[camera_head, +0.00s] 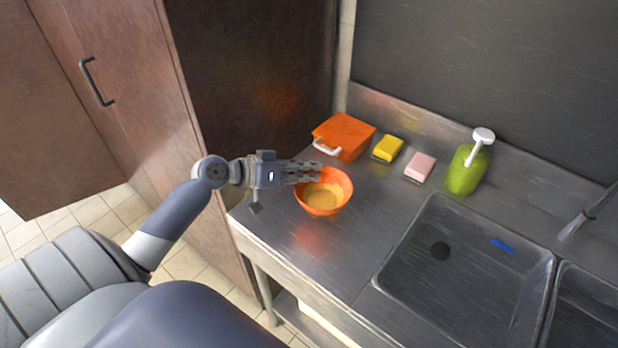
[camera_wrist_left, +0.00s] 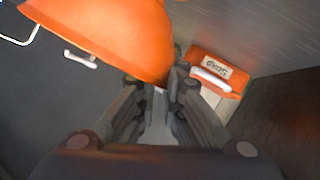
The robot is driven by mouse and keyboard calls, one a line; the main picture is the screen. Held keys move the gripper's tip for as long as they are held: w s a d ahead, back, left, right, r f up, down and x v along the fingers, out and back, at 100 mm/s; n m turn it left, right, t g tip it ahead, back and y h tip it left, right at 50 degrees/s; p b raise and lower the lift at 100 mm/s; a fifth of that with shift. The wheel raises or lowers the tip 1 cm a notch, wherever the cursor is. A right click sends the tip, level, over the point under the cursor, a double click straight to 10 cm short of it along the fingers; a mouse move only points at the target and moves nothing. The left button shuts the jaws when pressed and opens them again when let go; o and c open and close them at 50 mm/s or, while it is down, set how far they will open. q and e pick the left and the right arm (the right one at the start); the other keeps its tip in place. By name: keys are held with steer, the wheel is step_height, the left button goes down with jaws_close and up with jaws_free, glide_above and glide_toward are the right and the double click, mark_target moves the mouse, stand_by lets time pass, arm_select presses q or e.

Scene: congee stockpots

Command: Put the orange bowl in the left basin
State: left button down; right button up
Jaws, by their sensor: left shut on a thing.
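The orange bowl (camera_head: 322,208) is at the left part of the steel counter, upright, its yellowish inside facing up. My left gripper (camera_head: 308,173) is shut on its far-left rim. In the left wrist view the bowl (camera_wrist_left: 110,35) fills the upper left and the fingers (camera_wrist_left: 160,88) meet at its rim. I cannot tell whether the bowl touches the counter. The left basin (camera_head: 455,260) is to the right, with a dark drain and a blue item (camera_head: 503,246) inside. My right gripper is not in view.
Behind the bowl stands an orange box with a white handle (camera_head: 347,134). Along the back are a yellow sponge (camera_head: 388,148), a pink sponge (camera_head: 419,166) and a green pump bottle (camera_head: 467,170). A second basin (camera_head: 585,310) and faucet (camera_head: 587,212) are at right. Counter between bowl and left basin is clear.

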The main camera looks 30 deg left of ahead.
arm_select(q)
steer(key=shift+f+p, duration=0.45)
steer(key=shift+f, duration=1.3)
steer(key=shift+f, duration=0.15)
steer(key=c, duration=1.7)
jaws_free()
